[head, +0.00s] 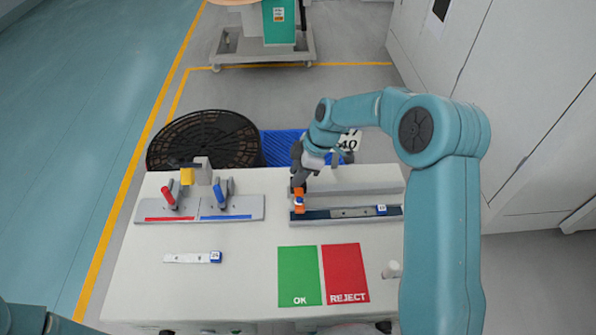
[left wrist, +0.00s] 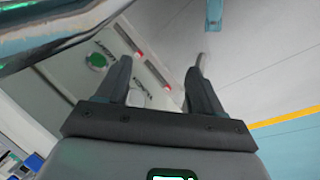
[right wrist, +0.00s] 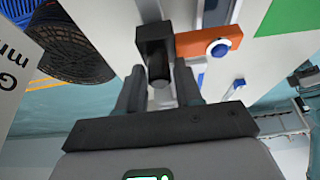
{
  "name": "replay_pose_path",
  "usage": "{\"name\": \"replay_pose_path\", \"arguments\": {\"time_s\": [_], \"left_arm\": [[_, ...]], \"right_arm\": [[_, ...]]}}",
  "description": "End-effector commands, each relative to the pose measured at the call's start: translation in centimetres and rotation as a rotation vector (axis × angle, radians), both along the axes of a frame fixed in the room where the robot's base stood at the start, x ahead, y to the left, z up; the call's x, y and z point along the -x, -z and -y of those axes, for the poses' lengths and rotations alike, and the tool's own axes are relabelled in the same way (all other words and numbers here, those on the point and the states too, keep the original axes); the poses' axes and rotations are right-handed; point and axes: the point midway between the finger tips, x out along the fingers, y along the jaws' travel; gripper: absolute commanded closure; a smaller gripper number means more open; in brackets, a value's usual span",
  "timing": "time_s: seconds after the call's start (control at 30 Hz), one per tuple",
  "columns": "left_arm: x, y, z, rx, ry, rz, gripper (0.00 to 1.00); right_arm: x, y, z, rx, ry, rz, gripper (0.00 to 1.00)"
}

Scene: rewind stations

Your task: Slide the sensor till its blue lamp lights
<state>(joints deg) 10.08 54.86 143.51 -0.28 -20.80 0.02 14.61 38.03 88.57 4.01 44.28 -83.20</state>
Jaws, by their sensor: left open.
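The orange sensor (head: 299,203) sits at the left end of a dark rail (head: 345,213) on the right of the table. In the right wrist view, the orange sensor (right wrist: 195,44) joins a black block with a dark knob. Its round lamp (right wrist: 218,48) shows blue in a pale ring; whether it is lit I cannot tell. My right gripper (head: 298,181) is at the sensor, its fingers close on both sides of the knob in the right wrist view (right wrist: 160,72). My left gripper (left wrist: 165,58) is open and empty, outside the head view.
A strip with a blue end (head: 190,257) lies front left. A fixture with red and blue levers (head: 240,208) stands behind it. Green OK (head: 298,276) and red REJECT (head: 345,272) mats lie at the front. A black round basket (head: 205,138) is behind the table.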

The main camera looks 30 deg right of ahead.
Motion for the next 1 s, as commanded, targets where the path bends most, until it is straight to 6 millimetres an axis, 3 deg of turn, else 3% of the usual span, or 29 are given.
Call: {"name": "replay_pose_path", "arguments": {"time_s": [0.17, 0.27, 0.3, 0.53, 0.8, 1.0], "left_arm": [[0.0, 0.0, 0.0, 0.0, 0.0, 0.0, 0.33], [0.0, 0.0, 0.0, 0.0, 0.0, 0.0, 0.33], [0.0, 0.0, 0.0, 0.0, 0.0, 0.0, 0.33], [0.0, 0.9, 0.0, 0.0, 0.0, 0.0, 0.33], [0.0, 4.1, 0.0, 0.0, 0.0, 0.0, 0.33], [0.0, 4.9, 0.0, 0.0, 0.0, 0.0, 0.33]], "right_arm": [[0.0, 0.0, 0.0, 0.0, 0.0, 0.0, 0.65], [0.0, 0.0, 0.0, 0.0, 0.0, 0.0, 0.98], [0.0, 0.0, 0.0, 0.0, 0.001, 0.0, 1.0], [0.4, 0.3, 1.1, 0.0, 0.004, 0.001, 1.0], [3.5, 0.5, 7.5, 0.002, 0.007, 0.002, 1.0], [4.9, 0.2, 10.3, 0.001, 0.004, 0.0, 1.0]]}}
